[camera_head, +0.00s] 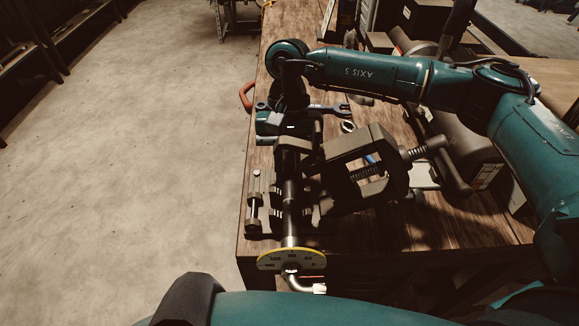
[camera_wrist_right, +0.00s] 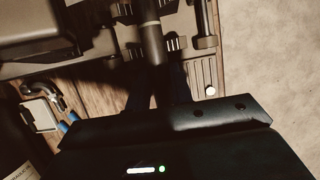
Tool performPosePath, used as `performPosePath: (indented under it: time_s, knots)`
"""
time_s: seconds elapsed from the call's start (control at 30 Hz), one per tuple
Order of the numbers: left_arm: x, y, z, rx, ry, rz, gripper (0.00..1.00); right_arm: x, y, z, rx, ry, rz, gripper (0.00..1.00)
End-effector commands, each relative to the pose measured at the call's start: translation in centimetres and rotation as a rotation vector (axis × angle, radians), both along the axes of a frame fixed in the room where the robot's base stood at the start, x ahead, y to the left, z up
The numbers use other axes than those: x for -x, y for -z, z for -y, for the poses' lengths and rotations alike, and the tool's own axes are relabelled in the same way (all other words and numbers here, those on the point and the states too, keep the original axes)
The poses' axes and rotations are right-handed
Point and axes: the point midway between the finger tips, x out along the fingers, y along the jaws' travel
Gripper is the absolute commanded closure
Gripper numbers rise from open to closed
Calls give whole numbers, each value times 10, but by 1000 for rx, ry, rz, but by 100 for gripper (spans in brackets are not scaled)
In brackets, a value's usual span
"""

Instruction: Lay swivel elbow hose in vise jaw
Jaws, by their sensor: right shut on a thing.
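The swivel elbow hose (camera_head: 290,225) is a dark, straight length running toward the bottom of the head view, with a shiny bent elbow end (camera_head: 299,284) past the table's front edge. My right gripper (camera_head: 289,140) points down from above and is shut on the hose's far part. In the right wrist view the hose (camera_wrist_right: 152,38) runs up from between my gripper's dark fingers (camera_wrist_right: 160,90). The vise jaw (camera_wrist_right: 175,43) has ribbed faces on both sides of the hose. I cannot tell if the hose touches the jaw's bottom. My left gripper is out of view.
A yellow-edged dial plate (camera_head: 291,259) stands at the table's front edge around the hose line. A dark clamp with a screw (camera_head: 365,165) is right of the hose. A wrench (camera_head: 330,109) and a red handle (camera_head: 246,96) lie farther back. The floor at left is clear.

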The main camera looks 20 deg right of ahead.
Motion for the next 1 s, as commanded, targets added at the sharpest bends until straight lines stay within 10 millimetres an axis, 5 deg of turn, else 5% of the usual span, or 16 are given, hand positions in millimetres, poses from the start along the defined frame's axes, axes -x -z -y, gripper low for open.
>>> performPosePath:
  time_s: [0.4,0.43,0.7,1.0]
  knots:
    - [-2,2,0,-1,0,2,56,0,0,0,-1,-1,0,100]
    - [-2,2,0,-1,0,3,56,0,0,0,-1,-1,0,76]
    - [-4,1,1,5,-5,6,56,0,1,0,-1,0,0,54]
    - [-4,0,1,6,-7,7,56,0,2,0,1,1,-1,52]
